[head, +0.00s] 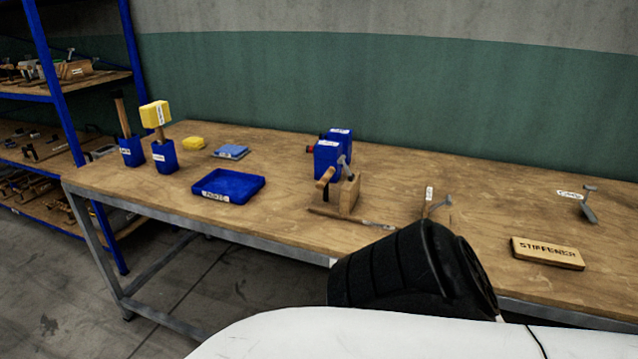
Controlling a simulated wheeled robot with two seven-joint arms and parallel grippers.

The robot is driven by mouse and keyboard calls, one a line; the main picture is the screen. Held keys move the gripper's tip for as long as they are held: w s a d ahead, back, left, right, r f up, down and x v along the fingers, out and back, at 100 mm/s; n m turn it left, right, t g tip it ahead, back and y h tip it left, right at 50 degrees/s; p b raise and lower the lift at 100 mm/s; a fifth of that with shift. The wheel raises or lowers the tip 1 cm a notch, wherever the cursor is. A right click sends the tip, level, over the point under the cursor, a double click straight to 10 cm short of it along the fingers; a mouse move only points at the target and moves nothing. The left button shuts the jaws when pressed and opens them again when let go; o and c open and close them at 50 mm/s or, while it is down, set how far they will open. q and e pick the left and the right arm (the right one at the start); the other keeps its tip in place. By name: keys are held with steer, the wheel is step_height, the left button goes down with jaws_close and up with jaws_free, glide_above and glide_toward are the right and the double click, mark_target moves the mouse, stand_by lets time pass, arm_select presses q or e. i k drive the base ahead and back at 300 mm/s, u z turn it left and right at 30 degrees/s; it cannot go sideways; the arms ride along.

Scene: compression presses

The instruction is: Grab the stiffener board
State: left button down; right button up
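The stiffener board (547,254) is a small light-wood block with dark "STIFFENER" lettering on it. It lies on the right part of the wooden workbench (290,160), close to the front edge. No gripper fingers show in the head view. A black ribbed part and a white part of my own body fill the bottom middle and right, to the left of and below the board. They hide some of the bench's front edge, but the board itself is in clear view.
A metal clamp tool (588,205) stands behind the board, with a labelled one (438,207) to its left. Farther left are a blue press-like device (328,158), a blue tray (228,186) and a yellow-headed mallet (155,114) in a blue holder. Bench around the board is clear.

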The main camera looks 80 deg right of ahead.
mark_target(560, 257)
steer(key=k, duration=2.55)
steer(key=z, duration=0.5)
